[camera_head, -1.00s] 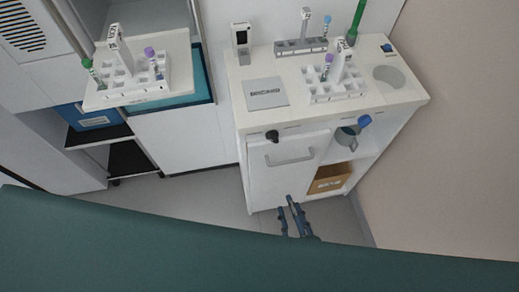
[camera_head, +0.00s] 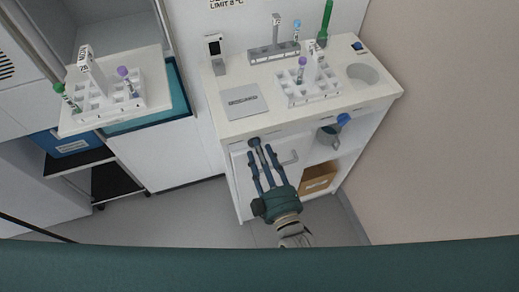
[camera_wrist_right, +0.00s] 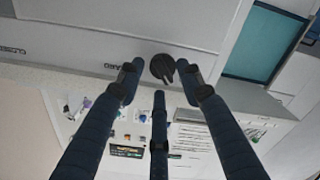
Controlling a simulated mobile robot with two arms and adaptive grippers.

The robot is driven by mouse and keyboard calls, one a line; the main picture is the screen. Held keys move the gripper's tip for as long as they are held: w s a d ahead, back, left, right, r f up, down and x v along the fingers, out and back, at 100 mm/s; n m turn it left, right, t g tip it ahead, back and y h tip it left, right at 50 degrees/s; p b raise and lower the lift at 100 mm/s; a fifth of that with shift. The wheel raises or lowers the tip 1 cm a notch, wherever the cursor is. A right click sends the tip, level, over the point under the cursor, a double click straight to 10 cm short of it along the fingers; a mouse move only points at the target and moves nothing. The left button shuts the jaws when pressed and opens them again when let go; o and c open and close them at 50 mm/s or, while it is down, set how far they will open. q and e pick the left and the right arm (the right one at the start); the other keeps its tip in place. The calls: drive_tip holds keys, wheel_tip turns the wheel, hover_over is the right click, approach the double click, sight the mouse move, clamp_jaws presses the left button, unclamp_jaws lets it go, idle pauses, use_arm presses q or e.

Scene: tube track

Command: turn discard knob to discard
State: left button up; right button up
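The small black discard knob (camera_head: 255,142) sits on the front of the white cabinet, just under the counter edge. In the right wrist view the dark round knob (camera_wrist_right: 162,68) has a short pointer and lies between my fingertips. My right gripper (camera_head: 260,153) reaches up from below with its three dark fingers spread. In the right wrist view the open gripper (camera_wrist_right: 160,86) has fingertips on both sides of the knob, with the third finger below it. I cannot tell whether any finger touches it. Partly hidden lettering ends in "ARD" beside the knob. My left gripper is not in view.
A handle (camera_head: 289,158) is on the cabinet door beside the right gripper. The counter (camera_head: 226,112) holds tube racks (camera_head: 310,91) and a grey plate (camera_head: 242,101). A cardboard box (camera_head: 318,178) is on the low shelf. Another tube rack (camera_head: 105,100) stands at the left.

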drive_tip(key=shift+w+a, duration=0.15)
drive_tip(key=shift+w, duration=0.2)
clamp_jaws()
drive_tip(key=shift+m, duration=0.3)
drive_tip(key=shift+f+m+p, duration=0.2)
drive_tip(key=shift+m+p, duration=0.3)
drive_tip(key=shift+m, duration=3.35)
drive_tip(key=shift+f+m+p, duration=0.15)
drive_tip(key=shift+m+p, duration=0.35)
drive_tip(key=shift+m, duration=3.35)
